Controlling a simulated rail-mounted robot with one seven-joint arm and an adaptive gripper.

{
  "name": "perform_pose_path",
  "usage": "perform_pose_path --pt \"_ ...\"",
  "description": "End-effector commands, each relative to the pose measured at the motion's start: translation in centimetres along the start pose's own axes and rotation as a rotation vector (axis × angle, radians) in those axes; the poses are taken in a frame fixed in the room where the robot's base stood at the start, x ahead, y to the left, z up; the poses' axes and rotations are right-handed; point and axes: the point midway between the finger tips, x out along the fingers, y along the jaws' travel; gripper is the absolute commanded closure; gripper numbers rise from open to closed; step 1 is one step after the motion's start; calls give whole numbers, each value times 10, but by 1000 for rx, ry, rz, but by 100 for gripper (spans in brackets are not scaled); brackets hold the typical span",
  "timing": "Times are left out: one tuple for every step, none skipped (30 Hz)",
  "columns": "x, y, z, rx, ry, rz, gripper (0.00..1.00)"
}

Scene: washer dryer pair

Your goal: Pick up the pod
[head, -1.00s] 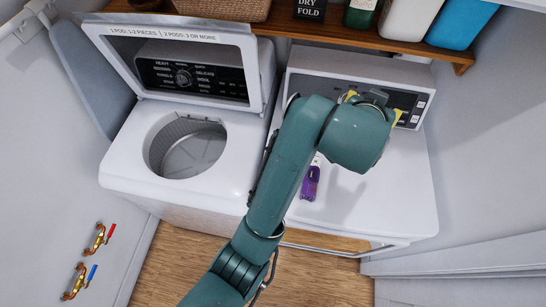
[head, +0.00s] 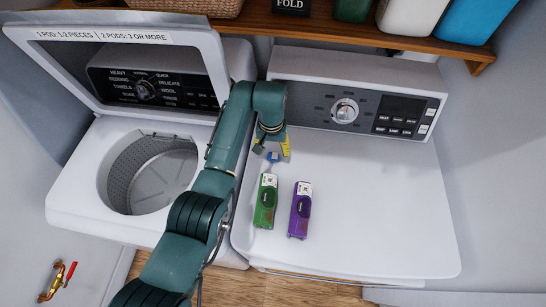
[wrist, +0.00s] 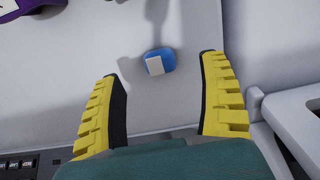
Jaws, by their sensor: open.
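The pod (head: 272,157) is a small blue piece with a white patch. It lies on the white top of the dryer (head: 375,210), near the dryer's left side. In the wrist view the pod (wrist: 160,62) shows whole, ahead of the fingertips and between their lines, nearer the right finger. My gripper (head: 272,148) has yellow fingers with dark pads and is over the dryer top at the pod. In the wrist view my gripper (wrist: 163,75) is open and empty, with its fingers wide apart. Whether a finger touches the dryer top cannot be told.
A green container (head: 266,203) and a purple container (head: 300,211) lie in front of the pod. The washer (head: 75,200) stands left with its lid (head: 55,55) up and drum open. The dryer's control panel (head: 300,95) rises behind. The dryer top's right side is clear.

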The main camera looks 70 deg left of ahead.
Motion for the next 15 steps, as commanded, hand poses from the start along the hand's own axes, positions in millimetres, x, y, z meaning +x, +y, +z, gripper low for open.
perform_pose_path --pt "6 0 0 0 1 0 24" --pt "8 0 0 0 1 0 24" --pt "12 0 -1 1 1 0 24" --pt "15 1 -2 1 1 0 24" --pt "19 1 -3 1 0 0 24" --pt "26 2 -6 1 -1 0 24" --pt "32 2 -8 1 -1 0 24" --pt "38 2 -10 1 -1 0 24" --pt "45 3 -13 1 -1 0 24" --pt "50 3 -12 0 -2 0 24" --pt "54 3 -12 0 -1 0 24" --pt "58 3 -12 0 1 0 24" --pt "60 3 -12 1 1 0 24" --pt "61 3 -12 1 2 0 24" --pt "62 3 -12 1 3 0 24"
